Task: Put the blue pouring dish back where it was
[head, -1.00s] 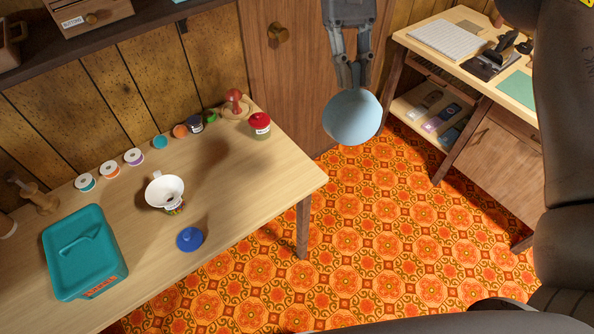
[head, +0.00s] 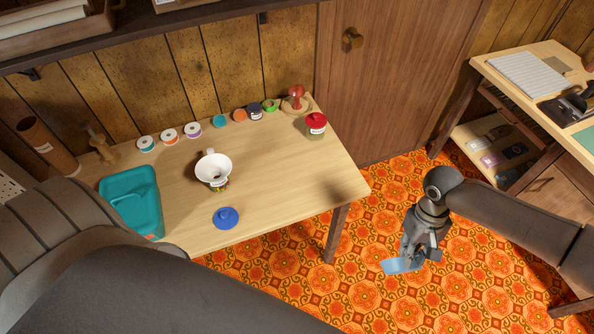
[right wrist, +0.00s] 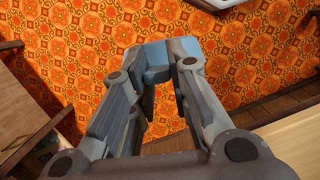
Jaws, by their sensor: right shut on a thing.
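The light blue pouring dish (head: 397,267) is held in my right gripper (head: 413,255), low over the patterned floor to the right of the sewing table, clear of any surface. Only a side of it shows in the head view. In the right wrist view, a bit of the blue dish (right wrist: 155,62) shows between the fingertips of the right gripper (right wrist: 170,60); most of it is hidden. My left arm crosses the lower left of the head view, and its gripper is out of sight.
The wooden table (head: 290,180) carries a white funnel (head: 213,168) on a jar, a blue lid (head: 226,217), a teal box (head: 130,200), a red-lidded jar (head: 316,126) and several spools. A desk (head: 500,62) stands at the right. The table's right front is clear.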

